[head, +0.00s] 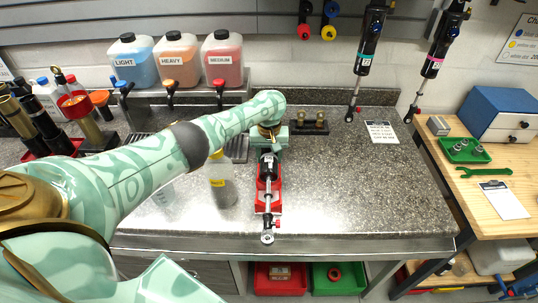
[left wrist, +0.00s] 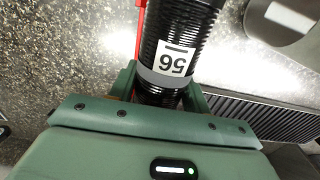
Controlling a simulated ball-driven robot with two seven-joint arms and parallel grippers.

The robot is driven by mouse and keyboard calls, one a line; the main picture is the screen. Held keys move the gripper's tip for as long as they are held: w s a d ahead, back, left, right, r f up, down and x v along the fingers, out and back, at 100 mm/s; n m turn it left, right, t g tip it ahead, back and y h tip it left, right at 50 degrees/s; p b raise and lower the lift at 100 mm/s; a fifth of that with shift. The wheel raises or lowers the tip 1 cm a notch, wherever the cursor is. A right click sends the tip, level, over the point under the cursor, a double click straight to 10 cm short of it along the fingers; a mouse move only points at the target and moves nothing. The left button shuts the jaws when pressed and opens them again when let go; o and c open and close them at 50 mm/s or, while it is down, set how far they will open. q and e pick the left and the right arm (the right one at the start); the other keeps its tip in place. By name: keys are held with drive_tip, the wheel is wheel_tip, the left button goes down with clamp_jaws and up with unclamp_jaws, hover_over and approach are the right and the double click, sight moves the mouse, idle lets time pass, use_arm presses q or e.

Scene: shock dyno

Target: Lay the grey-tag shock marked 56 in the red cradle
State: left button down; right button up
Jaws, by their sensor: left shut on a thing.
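The shock (head: 268,170) is black with a silver shaft and an eye at its near end. In the left wrist view the shock (left wrist: 172,62) shows a white label reading 56, upside down, and a grey band. My left gripper (head: 269,143) is shut around its black body at the far end, with a finger on each side in the left wrist view (left wrist: 160,90). The red cradle (head: 277,198) is on the counter directly under the shock, which is lined up along it. I cannot tell whether the shock rests in it or is slightly above. My right gripper is not in view.
Blue, orange and red fluid jugs (head: 175,60) stand at the back. Two shocks (head: 370,45) hang at the back right. The counter right of the cradle is mostly clear.

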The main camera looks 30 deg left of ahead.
use_arm(q)
drive_tip(key=shift+r+p, duration=0.15)
drive_tip(key=shift+p, duration=0.2)
idle(0.5)
drive_tip(key=shift+f+b, duration=0.35)
drive_tip(key=shift+f, duration=0.3)
idle(0.4)
drive_tip(key=shift+f, duration=0.4)
drive_tip(key=shift+w+r, duration=0.1)
idle(0.4)
